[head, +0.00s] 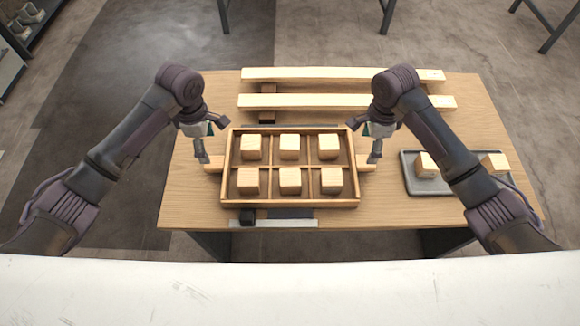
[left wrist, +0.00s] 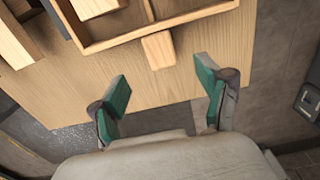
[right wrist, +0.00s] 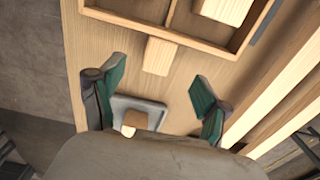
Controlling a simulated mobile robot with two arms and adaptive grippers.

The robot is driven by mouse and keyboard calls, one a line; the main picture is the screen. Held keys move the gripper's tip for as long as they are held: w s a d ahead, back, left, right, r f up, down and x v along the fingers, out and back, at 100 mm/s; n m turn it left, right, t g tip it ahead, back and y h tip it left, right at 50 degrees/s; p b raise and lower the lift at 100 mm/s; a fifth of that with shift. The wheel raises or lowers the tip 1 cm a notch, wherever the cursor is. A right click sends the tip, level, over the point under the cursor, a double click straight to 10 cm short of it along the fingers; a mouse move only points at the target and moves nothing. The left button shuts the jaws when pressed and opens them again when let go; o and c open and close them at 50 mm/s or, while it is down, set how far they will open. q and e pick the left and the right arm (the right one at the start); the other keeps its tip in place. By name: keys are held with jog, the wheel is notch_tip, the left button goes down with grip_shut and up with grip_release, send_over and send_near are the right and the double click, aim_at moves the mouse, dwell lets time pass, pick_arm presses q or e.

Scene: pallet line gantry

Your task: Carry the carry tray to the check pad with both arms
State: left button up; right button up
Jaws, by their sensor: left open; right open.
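The carry tray (head: 290,204) is a shallow wooden box with compartments, each holding a pale wooden block (head: 290,181). It sits on the table with a stub handle at each end. My left gripper (head: 212,142) is open and empty at the left handle (head: 213,164); in the left wrist view the handle (left wrist: 158,50) lies just ahead of the fingertips. My right gripper (head: 364,140) is open and empty at the right handle (head: 366,167); in the right wrist view the handle (right wrist: 160,56) lies ahead of the fingertips. A dark flat patch (head: 290,213) shows at the tray's front edge; I cannot tell if it is the check pad.
Two long pale planks (head: 340,74) lie behind the carry tray on small dark blocks. A grey tray (head: 414,187) with two wooden blocks sits at the right, partly behind my right arm. A dark block and metal strip (head: 275,224) lie at the table's front edge.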

aim_at(214, 162)
pick_arm(q)
notch_tip(214, 162, down, 9)
jog(key=shift+f, duration=0.15)
pick_arm(e)
notch_tip(214, 162, down, 9)
jog(key=shift+f, duration=0.15)
pick_arm(q)
grip_shut()
pick_arm(e)
grip_shut()
